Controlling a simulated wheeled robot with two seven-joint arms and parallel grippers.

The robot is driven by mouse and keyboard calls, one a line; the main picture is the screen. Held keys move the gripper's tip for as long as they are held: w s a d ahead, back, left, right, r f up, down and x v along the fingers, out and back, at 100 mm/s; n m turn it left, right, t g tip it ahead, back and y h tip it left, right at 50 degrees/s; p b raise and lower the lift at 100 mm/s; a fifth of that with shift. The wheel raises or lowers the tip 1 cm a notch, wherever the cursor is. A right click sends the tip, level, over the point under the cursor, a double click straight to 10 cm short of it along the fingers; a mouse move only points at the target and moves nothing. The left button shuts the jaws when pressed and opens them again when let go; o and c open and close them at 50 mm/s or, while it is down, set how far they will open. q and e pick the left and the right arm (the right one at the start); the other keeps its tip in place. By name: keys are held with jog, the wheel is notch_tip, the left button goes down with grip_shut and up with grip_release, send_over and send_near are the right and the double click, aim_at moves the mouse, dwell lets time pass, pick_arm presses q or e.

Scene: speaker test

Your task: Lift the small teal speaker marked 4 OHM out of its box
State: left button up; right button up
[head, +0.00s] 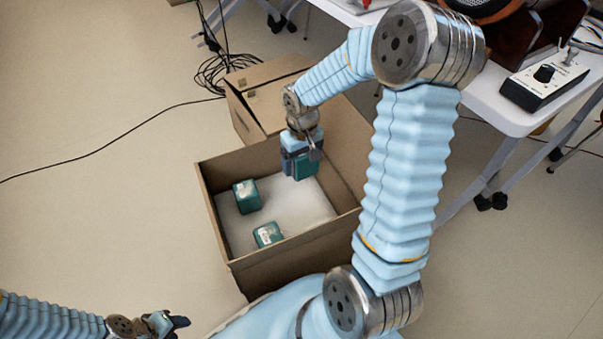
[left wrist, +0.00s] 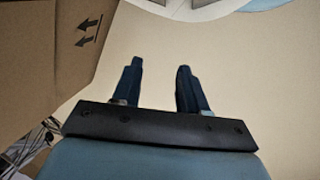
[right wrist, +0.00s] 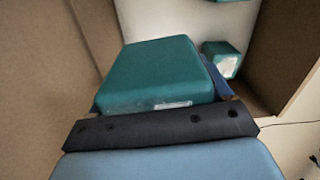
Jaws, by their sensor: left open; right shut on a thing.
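A cardboard box (head: 222,223) stands open on the floor with a pale bottom. Two small teal speakers, one at the left (head: 247,196) and one nearer the front (head: 268,234), lie in it. My right gripper (head: 300,165) is shut on a third teal speaker (right wrist: 165,75), over the back right part of the box. I cannot read the label on the held speaker. A loose teal speaker (right wrist: 220,58) also shows beyond it in the right wrist view. My left gripper (head: 178,322) is open and empty, low at the left, outside the box; its fingers show apart in the left wrist view (left wrist: 158,85).
Box flaps (head: 265,82) stand open at the back. A white table (head: 490,105) at the right holds a device with a black knob (head: 545,82). Black cables (head: 215,75) lie on the floor at the back left. The floor at left is mostly clear.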

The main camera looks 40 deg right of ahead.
notch_tip(320, 180, up, 3)
jog(key=shift+d+f, duration=0.1)
jog(key=shift+r+p, duration=0.6)
jog(key=shift+p, duration=0.05)
notch_tip(320, 180, up, 12)
jog(key=p, duration=1)
